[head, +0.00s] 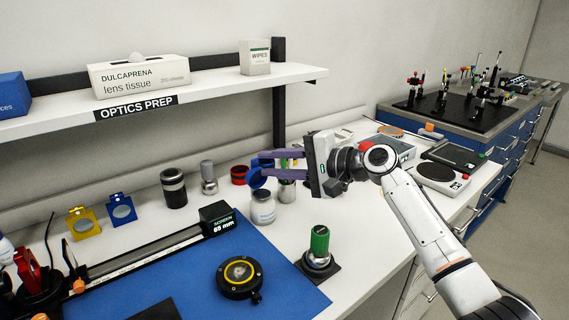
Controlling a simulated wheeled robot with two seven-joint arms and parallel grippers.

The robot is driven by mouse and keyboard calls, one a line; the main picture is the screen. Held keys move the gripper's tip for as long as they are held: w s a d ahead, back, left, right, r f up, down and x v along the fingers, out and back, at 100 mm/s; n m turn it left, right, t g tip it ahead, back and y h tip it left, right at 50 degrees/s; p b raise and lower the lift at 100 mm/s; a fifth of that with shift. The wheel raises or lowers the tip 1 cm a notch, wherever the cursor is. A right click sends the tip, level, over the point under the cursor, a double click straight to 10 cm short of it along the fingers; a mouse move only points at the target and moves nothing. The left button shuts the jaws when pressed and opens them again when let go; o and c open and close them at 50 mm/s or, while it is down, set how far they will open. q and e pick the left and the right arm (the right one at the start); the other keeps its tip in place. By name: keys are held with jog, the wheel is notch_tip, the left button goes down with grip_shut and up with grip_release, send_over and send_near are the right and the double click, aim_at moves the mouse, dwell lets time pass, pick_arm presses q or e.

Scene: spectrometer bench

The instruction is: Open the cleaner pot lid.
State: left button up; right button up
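The cleaner pot (263,209) is a small pale jar with a label, standing upright on the white bench behind the blue mat. A round blue lid (257,179) shows tilted up above the pot's left side. Whether it still joins the pot is hard to tell. My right gripper (262,164) reaches in from the right, its two purple fingers pointing left above the pot. The fingers are apart, with background showing between them. The lower fingertip is at or in front of the lid; contact is unclear. My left gripper is not in view.
A dark lidded jar (173,188), a metal canister (208,178) and a red jar (240,175) stand left of the pot. A green-topped item (319,247) and a black disc (240,276) are nearer. The shelf (220,88) hangs above.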

jog(key=v, duration=1)
jog(key=shift+w+b, duration=0.15)
jog(key=shift+b, duration=0.25)
jog(key=shift+f, duration=0.1)
